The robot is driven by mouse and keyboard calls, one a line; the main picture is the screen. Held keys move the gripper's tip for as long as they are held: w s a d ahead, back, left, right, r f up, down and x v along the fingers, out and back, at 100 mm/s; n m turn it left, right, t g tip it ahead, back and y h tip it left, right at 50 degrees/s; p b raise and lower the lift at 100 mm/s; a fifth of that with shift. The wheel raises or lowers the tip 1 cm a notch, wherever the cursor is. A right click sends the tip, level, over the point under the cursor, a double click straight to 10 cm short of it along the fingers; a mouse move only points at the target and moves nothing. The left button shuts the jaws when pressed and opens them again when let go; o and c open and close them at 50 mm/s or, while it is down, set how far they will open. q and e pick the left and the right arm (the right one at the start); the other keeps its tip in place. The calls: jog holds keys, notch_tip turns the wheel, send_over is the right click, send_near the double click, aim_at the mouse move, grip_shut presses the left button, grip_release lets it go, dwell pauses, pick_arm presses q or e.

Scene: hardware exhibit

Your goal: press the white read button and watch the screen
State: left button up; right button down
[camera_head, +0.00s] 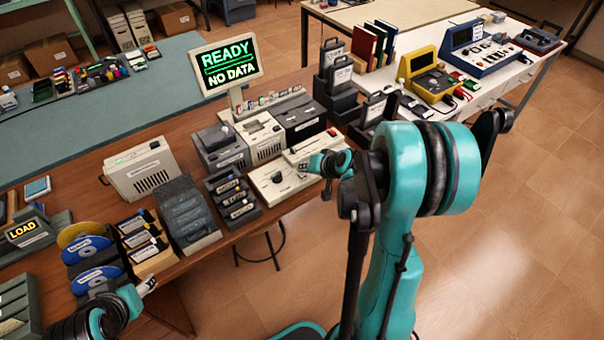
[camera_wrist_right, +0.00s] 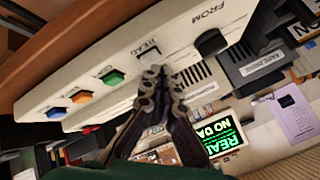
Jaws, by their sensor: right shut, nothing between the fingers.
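A pale control panel (camera_head: 262,183) with a black knob stands at the table's front edge. In the right wrist view the same panel (camera_wrist_right: 110,60) carries orange, blue and green buttons, a black knob (camera_wrist_right: 212,41) and a white button (camera_wrist_right: 151,55) labelled READ. My right gripper (camera_wrist_right: 157,75) is shut and empty, its fingertips at the white button and partly covering it; I cannot tell whether they touch. In the head view the right gripper (camera_head: 327,189) is at the panel's right part. The screen (camera_head: 228,66) reads "READY NO DATA" in green. My left gripper (camera_head: 146,286) is at lower left, its fingers unclear.
Grey and white device boxes (camera_head: 262,137) stand behind the panel. A black rack of cartridges (camera_head: 232,201) is left of it. Blue discs (camera_head: 88,250) and a LOAD sign (camera_head: 22,231) are at the left. The floor at right is open.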

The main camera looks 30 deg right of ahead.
aim_at(304, 175)
jog(key=shift+f+b, duration=0.4)
jog(key=shift+b, duration=0.05)
dwell(0.3)
jog(key=shift+r, duration=0.2)
jog(key=shift+r+p, duration=0.65)
jog(key=shift+r, duration=0.1)
notch_tip(304, 175, up, 5)
jog(key=p, duration=0.4)
dwell(0.3)
dwell(0.5)
